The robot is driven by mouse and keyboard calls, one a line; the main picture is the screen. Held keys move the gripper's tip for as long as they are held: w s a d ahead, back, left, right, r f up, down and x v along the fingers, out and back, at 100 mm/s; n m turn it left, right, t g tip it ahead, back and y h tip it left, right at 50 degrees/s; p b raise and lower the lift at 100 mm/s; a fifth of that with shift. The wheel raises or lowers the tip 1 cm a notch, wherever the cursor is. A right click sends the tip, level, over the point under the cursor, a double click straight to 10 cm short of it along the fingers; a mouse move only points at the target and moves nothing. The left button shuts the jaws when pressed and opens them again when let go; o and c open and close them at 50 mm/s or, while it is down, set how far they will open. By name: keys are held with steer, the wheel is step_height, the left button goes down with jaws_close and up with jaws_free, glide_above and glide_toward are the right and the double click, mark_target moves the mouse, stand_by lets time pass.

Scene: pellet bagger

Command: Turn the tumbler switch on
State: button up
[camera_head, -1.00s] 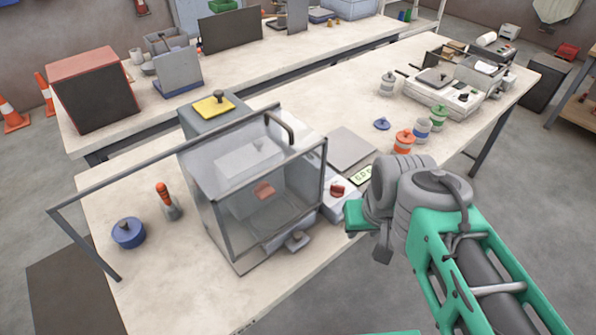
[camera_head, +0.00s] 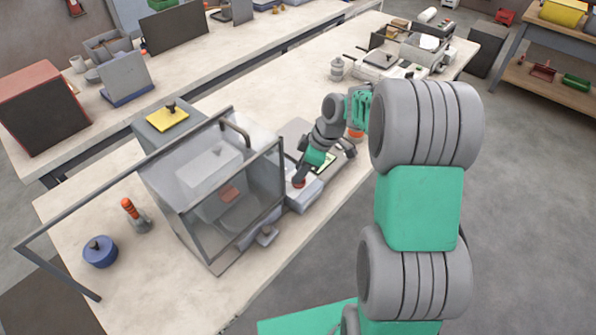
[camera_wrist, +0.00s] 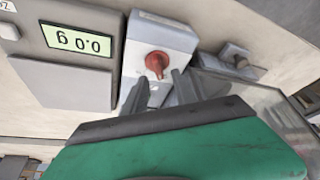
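A red knob (camera_wrist: 157,63) sits on the sloped top of a white box (camera_wrist: 152,36). It appears to be a turn switch; its on or off state cannot be told. My gripper (camera_wrist: 160,84) is open, with its two dark fingertips apart just short of the knob and none visibly touching it. In the head view my gripper (camera_head: 298,178) is over the white box (camera_head: 304,194) beside the clear-walled cabinet and partly hides the knob. A small grey fitting with a stub (camera_wrist: 237,57) sits right of the box in the wrist view and also shows in the head view (camera_head: 266,235).
The clear-walled cabinet (camera_head: 272,180) stands close left of my gripper in the head view. A scale with a display reading 0.0 g (camera_wrist: 77,40) lies beside the box. A blue weight (camera_head: 100,253) and an orange-handled tool (camera_head: 134,216) stand at the left.

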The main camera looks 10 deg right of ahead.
steer(key=shift+x, duration=1.15)
jaws_close()
